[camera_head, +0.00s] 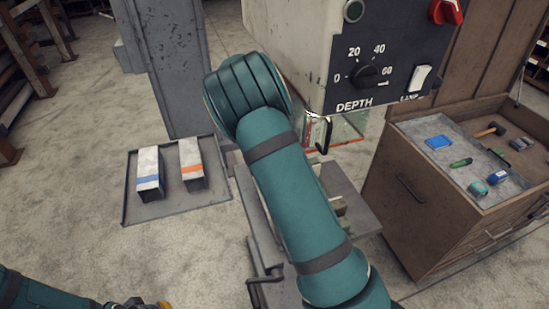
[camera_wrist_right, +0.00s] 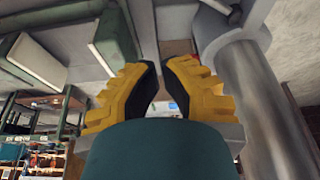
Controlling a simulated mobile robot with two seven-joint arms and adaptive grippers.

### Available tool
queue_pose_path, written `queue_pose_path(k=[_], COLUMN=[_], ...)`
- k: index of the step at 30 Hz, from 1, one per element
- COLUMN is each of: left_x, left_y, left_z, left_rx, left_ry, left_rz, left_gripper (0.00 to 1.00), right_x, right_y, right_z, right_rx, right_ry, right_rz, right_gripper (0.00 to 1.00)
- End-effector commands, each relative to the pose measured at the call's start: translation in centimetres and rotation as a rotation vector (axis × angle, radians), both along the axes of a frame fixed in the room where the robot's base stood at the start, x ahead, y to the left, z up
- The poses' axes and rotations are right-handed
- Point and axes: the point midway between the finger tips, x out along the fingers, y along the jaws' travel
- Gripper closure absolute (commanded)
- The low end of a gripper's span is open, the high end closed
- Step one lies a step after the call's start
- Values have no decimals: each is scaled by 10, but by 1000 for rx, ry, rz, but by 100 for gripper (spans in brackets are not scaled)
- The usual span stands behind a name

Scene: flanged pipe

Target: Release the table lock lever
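My right arm crosses the middle of the head view and hides its own gripper and much of the machine table (camera_head: 358,213). In the right wrist view my right gripper (camera_wrist_right: 158,80) has yellow fingers with dark pads, apart with nothing between them. A grey round column (camera_wrist_right: 250,95) with a collar stands right of the fingers. A dark rod end (camera_wrist_right: 236,14) shows above the collar; I cannot tell if it is the lock lever. My left gripper (camera_head: 148,304) is cut off at the bottom edge of the head view.
The machine head (camera_head: 385,60) with its depth dial overhangs the table. A crank handle (camera_head: 264,282) sits low in front. A tray (camera_head: 140,213) with two boxes is at left. A wooden cabinet (camera_head: 410,200) with tools on top stands at right.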

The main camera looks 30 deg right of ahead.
Motion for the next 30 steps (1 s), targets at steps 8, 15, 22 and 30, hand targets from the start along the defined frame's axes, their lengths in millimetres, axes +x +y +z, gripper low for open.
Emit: queue_pose_path(k=[8,15,22,30], left_x=[0,0,-2,-3], left_y=[0,0,0,-1], left_z=[0,-1,-5,-10], left_rx=[0,0,0,-2], left_ry=[0,1,3,7], left_rz=[0,0,-2,-6], left_gripper=[100,100,100,100], right_x=[0,-1,-4,-7], right_y=[0,-3,-17,-35], right_z=[0,-10,-47,-96], right_rx=[0,0,0,0], right_ry=[0,1,3,2], right_rz=[0,0,-3,-2], right_gripper=[100,100,100,100])
